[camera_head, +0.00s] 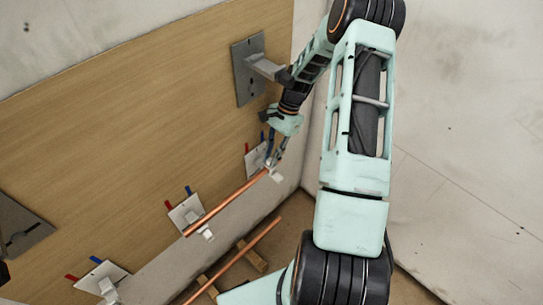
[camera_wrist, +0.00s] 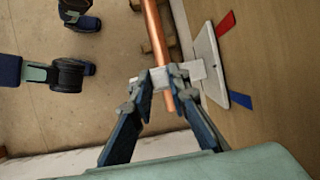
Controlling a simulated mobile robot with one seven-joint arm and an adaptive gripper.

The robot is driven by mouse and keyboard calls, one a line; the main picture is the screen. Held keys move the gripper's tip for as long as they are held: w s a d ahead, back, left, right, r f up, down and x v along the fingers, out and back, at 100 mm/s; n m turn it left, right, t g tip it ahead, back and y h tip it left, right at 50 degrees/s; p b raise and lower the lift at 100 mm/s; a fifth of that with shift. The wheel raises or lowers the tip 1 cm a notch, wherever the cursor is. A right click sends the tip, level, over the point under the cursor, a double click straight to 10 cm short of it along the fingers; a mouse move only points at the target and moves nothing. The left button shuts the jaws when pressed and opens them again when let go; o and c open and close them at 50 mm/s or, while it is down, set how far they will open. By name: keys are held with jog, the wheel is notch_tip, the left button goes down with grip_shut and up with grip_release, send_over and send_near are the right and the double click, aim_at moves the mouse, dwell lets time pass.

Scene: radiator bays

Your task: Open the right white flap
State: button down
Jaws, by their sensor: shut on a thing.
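The right white flap (camera_head: 273,174) is on the right wall clip, at the right end of a copper pipe (camera_head: 228,202). In the wrist view the flap (camera_wrist: 160,77) lies between my fingertips, across the pipe (camera_wrist: 155,35). My gripper (camera_head: 275,160) reaches down to this clip from above. In the wrist view my gripper (camera_wrist: 163,88) has its two fingers shut on the flap, one at each side of the pipe. The fingers hide part of the flap, and I cannot tell how far it is open. The clip's white wall plate (camera_wrist: 209,60) shows beside it.
A middle clip plate (camera_head: 184,212) and a left one (camera_head: 103,277) are on the wooden wall (camera_head: 150,110), each with red and blue tabs. A grey bracket (camera_head: 249,70) juts out above, close to my arm. A second copper pipe (camera_head: 235,259) lies lower on wooden blocks (camera_head: 252,255).

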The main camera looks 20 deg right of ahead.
aim_at(272, 170)
jog(key=shift+s+d, duration=0.1)
jog(key=shift+s+d+n+t+y+b, duration=0.2)
jog(key=shift+s+t+y+b, duration=0.2)
jog(key=shift+t, duration=0.45)
jog(key=shift+s+d+n+t+y+b, duration=0.2)
jog(key=shift+s+t+y+b, duration=0.2)
jog(key=shift+t, duration=0.45)
jog(key=t+b, duration=0.1)
jog(key=s+t+y+b, duration=0.1)
jog(key=t+b, duration=0.1)
jog(key=shift+s+d+f+n+t+y, duration=0.3)
jog(key=shift+s+f+n, duration=0.1)
jog(key=t+b, duration=0.1)
jog(key=s+f+t+y+b, duration=0.1)
jog(key=b, duration=0.1)
jog(key=n+t+y+b, duration=0.1)
jog(key=shift+s+d+f+t+b, duration=0.25)
jog(key=shift+s+d+t+b, duration=0.05)
jog(key=shift+d+b, duration=0.1)
jog(key=t+y+b, duration=0.1)
jog(key=b, duration=0.1)
jog(key=s+f+n+t+y+b, duration=0.1)
jog(key=t+b, duration=0.1)
jog(key=shift+d+f, duration=0.1)
jog(key=shift+f, duration=0.1)
jog(key=shift+n+y+b, duration=0.3)
jog(key=shift+y+b, duration=0.1)
jog(key=shift+t, duration=0.3)
